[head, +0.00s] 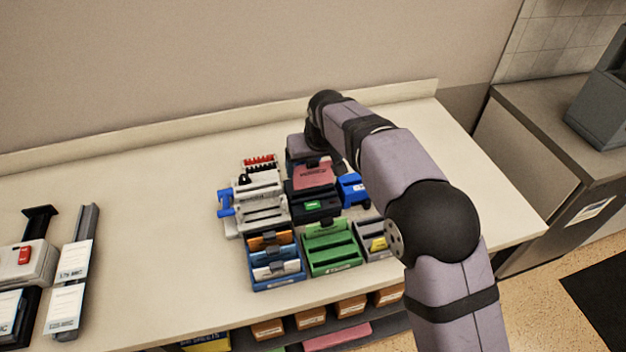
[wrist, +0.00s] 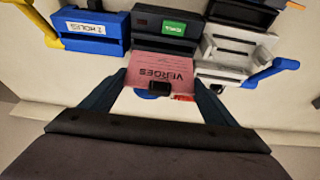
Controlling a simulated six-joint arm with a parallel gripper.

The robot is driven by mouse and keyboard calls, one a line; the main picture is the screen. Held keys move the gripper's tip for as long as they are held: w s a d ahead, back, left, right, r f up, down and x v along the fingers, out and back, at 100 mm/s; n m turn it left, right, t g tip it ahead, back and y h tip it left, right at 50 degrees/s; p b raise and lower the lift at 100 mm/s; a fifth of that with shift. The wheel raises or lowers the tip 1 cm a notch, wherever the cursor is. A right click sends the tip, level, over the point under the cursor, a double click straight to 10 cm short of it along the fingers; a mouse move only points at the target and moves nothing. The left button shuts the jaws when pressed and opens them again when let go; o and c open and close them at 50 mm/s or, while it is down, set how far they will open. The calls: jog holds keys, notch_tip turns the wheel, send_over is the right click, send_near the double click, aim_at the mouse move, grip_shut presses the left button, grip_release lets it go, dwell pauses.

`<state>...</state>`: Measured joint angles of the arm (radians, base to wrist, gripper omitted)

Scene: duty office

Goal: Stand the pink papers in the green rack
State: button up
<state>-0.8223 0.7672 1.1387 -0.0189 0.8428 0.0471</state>
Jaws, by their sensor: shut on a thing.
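The pink papers (head: 313,176) are a small flat sheaf, marked "VERGES" in the wrist view (wrist: 150,66), with a dark clip at the near edge. My gripper (wrist: 160,78) is shut on them, one dark finger at each side. Their far edge meets a black hole punch (wrist: 148,30) with a green label; I cannot tell whether it is inside the slot. The green rack (head: 331,264) stands at the front of the group in the head view, with stepped slots and no pink sheet visible in it. It does not show in the wrist view.
A blue rack (head: 280,283) with orange, blue and white papers stands left of the green rack, and a grey rack (head: 372,254) with something yellow stands right. White (head: 262,215) and blue (head: 352,189) punches flank the black one. The counter's left middle (head: 150,220) is clear.

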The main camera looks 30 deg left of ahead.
jog(key=shift+d+r+b, duration=0.1)
jog(key=shift+r+b, duration=0.2)
jog(key=shift+r, duration=1.65)
jog(key=w+d+m+h+p, duration=0.1)
jog(key=w+d+m+p, duration=0.15)
jog(key=d, duration=0.95)
jog(key=w+d+m+h+p, duration=0.1)
jog(key=w+d+m+p, duration=0.2)
jog(key=d, duration=1)
jog(key=s+d+m+t+h+p, duration=0.15)
jog(key=s+d, duration=0.25)
jog(key=d, duration=0.6)
jog(key=s+d+m+p, duration=0.2)
jog(key=s+d+p, duration=0.15)
jog(key=d, duration=0.65)
jog(key=s+a+f+n+y, duration=0.1)
jog(key=s+a+n, duration=0.2)
jog(key=a, duration=0.7)
jog(key=s+a+f+n+y+p, duration=0.1)
jog(key=s+a, duration=0.4)
jog(key=a, duration=0.5)
jog(key=s+a+f+n+y+p, duration=0.1)
jog(key=s+a+n, duration=0.3)
jog(key=a, duration=0.7)
jog(key=shift+f+n+y, duration=0.4)
jog(key=shift+n+y, duration=0.1)
jog(key=shift+y, duration=0.35)
jog(key=shift+f, duration=0.2)
